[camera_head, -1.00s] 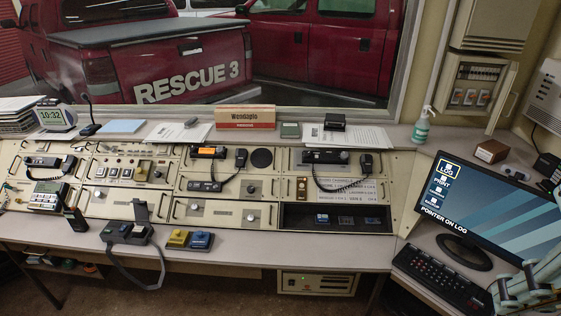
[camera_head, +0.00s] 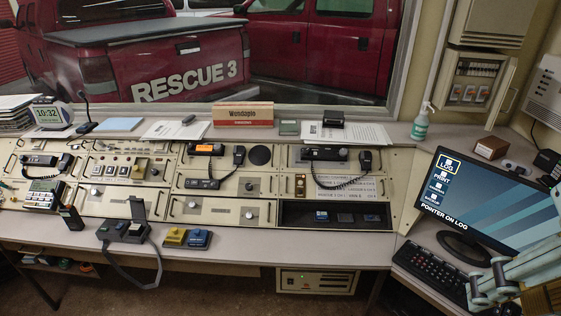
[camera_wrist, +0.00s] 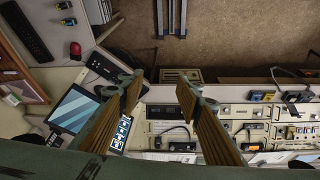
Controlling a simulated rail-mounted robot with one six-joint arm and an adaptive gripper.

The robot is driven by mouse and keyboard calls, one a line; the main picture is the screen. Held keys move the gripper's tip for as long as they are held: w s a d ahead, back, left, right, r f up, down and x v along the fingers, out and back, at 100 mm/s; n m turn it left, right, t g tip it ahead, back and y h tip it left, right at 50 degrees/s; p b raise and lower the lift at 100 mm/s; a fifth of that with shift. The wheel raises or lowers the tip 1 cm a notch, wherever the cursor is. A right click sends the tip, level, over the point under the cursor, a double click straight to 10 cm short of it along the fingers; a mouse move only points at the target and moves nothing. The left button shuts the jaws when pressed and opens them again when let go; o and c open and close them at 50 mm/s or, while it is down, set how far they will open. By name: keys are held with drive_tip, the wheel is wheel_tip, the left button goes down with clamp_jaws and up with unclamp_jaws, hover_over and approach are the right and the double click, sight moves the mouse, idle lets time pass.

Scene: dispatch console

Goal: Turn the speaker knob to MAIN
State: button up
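The console (camera_head: 215,193) carries several round knobs on cream panels. One knob (camera_head: 249,187) sits below the round dark speaker grille (camera_head: 261,156); another knob (camera_head: 249,213) is on the panel beneath it, and a third knob (camera_head: 193,205) is further left. Their labels are too small to read, so I cannot tell which is the speaker knob or where MAIN is. My gripper (camera_wrist: 158,92) is open and empty in the wrist view, its two fingers wide apart high above the desk. In the head view my arm is at the lower right, over the keyboard side, well away from the knobs.
The monitor (camera_head: 490,205) and keyboard (camera_head: 432,277) stand at the right, close to my arm. Handset cords hang over the console front.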

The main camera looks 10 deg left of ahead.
drive_tip(key=w+a+r+b, duration=0.1)
drive_tip(key=w+a, duration=0.2)
drive_tip(key=w, duration=0.7)
drive_tip(key=w+a+b, duration=0.1)
drive_tip(key=w+a, duration=0.2)
drive_tip(key=w, duration=0.7)
drive_tip(key=w+a+f+m+b, duration=0.1)
drive_tip(key=w+a+f, duration=0.1)
drive_tip(key=w+a, duration=0.55)
drive_tip(key=w+a+f+m, duration=0.15)
drive_tip(key=w+a, duration=0.25)
drive_tip(key=w, duration=0.6)
drive_tip(key=w+a+f+y+b, duration=0.1)
drive_tip(key=w+a+f, duration=0.4)
drive_tip(key=w+a, duration=0.25)
drive_tip(key=w+a+f+b, duration=0.1)
drive_tip(key=w+a+f, duration=0.5)
drive_tip(key=a, duration=0.2)
drive_tip(key=w+a+f+b, duration=0.1)
drive_tip(key=w+a+f, duration=0.2)
drive_tip(key=a+f, duration=0.5)
drive_tip(key=w+a+f+t+y+b, duration=0.1)
drive_tip(key=w+a+f, duration=0.3)
drive_tip(key=a+f, duration=0.4)
drive_tip(key=a, duration=0.5)
drive_tip(key=shift+f, duration=0.1)
